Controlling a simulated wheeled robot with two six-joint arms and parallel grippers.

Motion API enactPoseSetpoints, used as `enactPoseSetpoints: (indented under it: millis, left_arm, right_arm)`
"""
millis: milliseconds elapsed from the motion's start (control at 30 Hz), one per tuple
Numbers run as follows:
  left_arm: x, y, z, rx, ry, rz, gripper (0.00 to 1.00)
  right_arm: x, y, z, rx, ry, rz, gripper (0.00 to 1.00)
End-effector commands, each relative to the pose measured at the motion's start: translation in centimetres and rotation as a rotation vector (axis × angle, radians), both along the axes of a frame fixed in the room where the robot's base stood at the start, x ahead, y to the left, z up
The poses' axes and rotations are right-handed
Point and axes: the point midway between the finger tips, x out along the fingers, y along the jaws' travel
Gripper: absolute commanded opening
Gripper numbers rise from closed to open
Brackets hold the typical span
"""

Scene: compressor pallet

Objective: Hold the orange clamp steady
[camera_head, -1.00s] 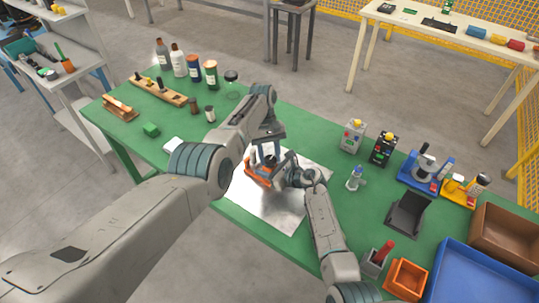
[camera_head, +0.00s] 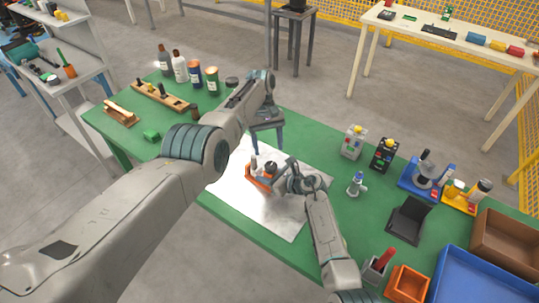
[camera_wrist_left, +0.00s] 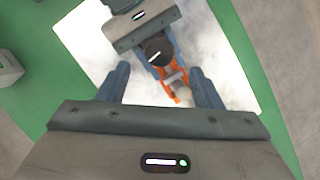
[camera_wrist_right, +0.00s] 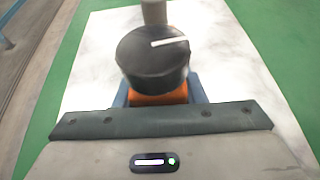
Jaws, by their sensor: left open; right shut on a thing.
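The orange clamp (camera_head: 257,186) is over the shiny pale sheet (camera_head: 275,219) on the green table. A black round knob with a white mark (camera_wrist_right: 153,60) sits at the clamp and hides part of it in the right wrist view. My right gripper (camera_head: 277,179) is shut on the clamp's orange body (camera_wrist_right: 158,98), with a finger on each side. My left gripper (camera_head: 266,146) is open and empty above the clamp. In the left wrist view, the clamp (camera_wrist_left: 180,92) shows beyond and between the spread left fingers (camera_wrist_left: 162,82).
An orange bin (camera_head: 407,284) and a blue tray (camera_head: 490,277) fill the right end. Several bottles (camera_head: 180,66) stand at the back left.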

Motion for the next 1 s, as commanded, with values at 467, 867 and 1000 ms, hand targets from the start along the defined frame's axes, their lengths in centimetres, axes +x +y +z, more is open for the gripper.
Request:
enactPoseSetpoints:
  millis: [467, 867, 1000]
  left_arm:
    - [0.5, 0.1, 1.3, 0.000, 0.001, 0.000, 0.59]
    - [1.6, 0.5, 1.9, 0.004, -0.025, 0.267, 0.59]
    - [1.6, 1.2, 2.6, 0.006, -0.031, 0.467, 0.59]
  right_arm:
    - [0.0, 0.0, 0.0, 0.001, 0.001, 0.001, 0.00]
    - [0.0, 0.0, -0.1, 0.000, 0.002, 0.001, 0.00]
    - [0.0, 0.0, -0.1, 0.000, 0.002, 0.001, 0.00]
